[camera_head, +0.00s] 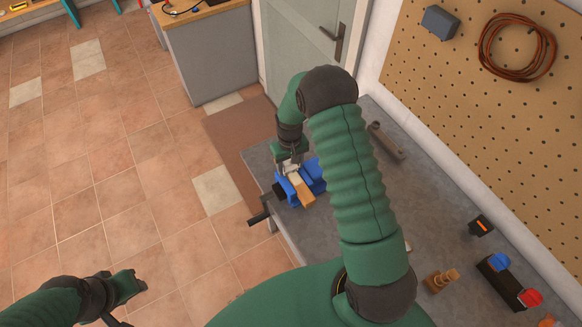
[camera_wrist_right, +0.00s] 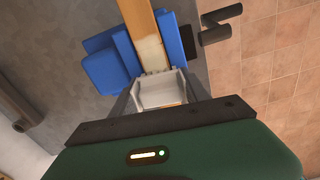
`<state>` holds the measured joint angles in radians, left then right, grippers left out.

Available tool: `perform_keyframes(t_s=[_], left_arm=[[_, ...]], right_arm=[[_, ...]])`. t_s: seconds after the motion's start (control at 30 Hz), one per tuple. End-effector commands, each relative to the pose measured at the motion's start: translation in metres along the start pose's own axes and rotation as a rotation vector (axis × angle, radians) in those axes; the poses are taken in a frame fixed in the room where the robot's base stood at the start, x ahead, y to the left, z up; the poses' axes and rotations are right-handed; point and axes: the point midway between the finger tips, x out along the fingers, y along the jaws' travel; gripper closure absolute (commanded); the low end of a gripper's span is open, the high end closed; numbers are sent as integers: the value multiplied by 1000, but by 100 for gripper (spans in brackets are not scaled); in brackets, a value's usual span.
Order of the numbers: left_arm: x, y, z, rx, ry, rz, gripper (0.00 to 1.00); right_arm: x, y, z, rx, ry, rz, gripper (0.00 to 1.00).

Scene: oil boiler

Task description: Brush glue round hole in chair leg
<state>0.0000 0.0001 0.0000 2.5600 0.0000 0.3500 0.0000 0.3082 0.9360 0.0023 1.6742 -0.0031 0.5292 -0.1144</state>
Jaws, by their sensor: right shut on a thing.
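The wooden chair leg (camera_head: 301,189) is clamped in a blue vise (camera_head: 313,172) on the grey bench. In the right wrist view the leg (camera_wrist_right: 139,17) runs down between the blue jaws (camera_wrist_right: 106,68) to a paler end. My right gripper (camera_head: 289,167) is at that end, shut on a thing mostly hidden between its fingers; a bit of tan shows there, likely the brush. The right wrist view shows the gripper (camera_wrist_right: 165,92) close to the leg's end; whether they touch is unclear. The hole is not visible. My left gripper (camera_head: 134,287) hangs over the floor at lower left; its jaws are unclear.
The vise's dark handle (camera_head: 258,217) sticks out past the bench's left edge. On the grey bench (camera_head: 440,205) lie a grey bar-like tool (camera_head: 386,140), a small wooden item (camera_head: 441,281) and a dark box with blue and red tops (camera_head: 505,282). A pegboard (camera_head: 480,110) stands behind.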

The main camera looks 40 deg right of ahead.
Motion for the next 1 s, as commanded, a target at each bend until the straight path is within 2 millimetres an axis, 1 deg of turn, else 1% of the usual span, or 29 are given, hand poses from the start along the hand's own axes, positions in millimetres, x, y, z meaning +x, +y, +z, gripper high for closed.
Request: perform_keyframes(t_s=[0.17,0.37,0.47,1.0], left_arm=[[-4,0,-1,0,0,0,64],[-3,0,-1,0,0,0,64],[-6,0,-2,0,0,0,64],[-51,0,-12,0,0,0,64]], right_arm=[[-1,1,10,1,-1,0,84],[0,1,10,1,-1,0,84],[-5,1,10,1,0,0,84],[-69,1,10,0,1,0,84]])
